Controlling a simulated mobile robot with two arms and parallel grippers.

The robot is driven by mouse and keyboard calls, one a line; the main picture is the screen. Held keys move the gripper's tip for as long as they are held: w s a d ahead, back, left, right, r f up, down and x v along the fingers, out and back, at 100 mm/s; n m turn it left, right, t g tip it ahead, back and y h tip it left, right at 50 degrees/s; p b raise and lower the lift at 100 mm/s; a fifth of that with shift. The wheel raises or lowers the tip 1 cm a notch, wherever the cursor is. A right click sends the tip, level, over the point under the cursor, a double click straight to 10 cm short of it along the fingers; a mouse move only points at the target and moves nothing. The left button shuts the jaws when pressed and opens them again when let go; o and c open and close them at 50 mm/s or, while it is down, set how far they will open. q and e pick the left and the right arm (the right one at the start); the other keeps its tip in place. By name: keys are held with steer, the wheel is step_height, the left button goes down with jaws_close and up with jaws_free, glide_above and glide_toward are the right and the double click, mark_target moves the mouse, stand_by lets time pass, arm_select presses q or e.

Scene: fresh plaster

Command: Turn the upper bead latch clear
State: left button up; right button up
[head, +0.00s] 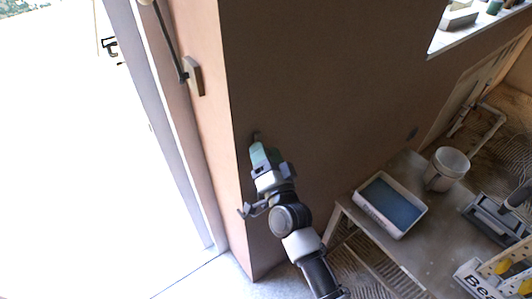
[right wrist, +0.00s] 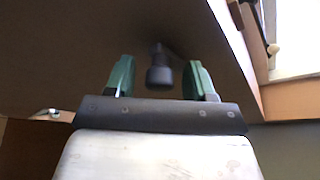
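Whether the knob is within the fingers' reach I cannot tell. My left gripper is not in view.
A low bench (head: 408,252) stands at the right, with a blue-filled tray (head: 424,212) and a white bucket (head: 447,168). Grey tools and a yellow-and-white item lie at the far right. A window sill (head: 450,39) is upper right. The bright opening fills the left.

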steer(key=b+v, duration=0.3)
steer(key=v, duration=0.7)
steer(key=shift+s+d+f, duration=0.2)
steer(key=shift+s, duration=0.15)
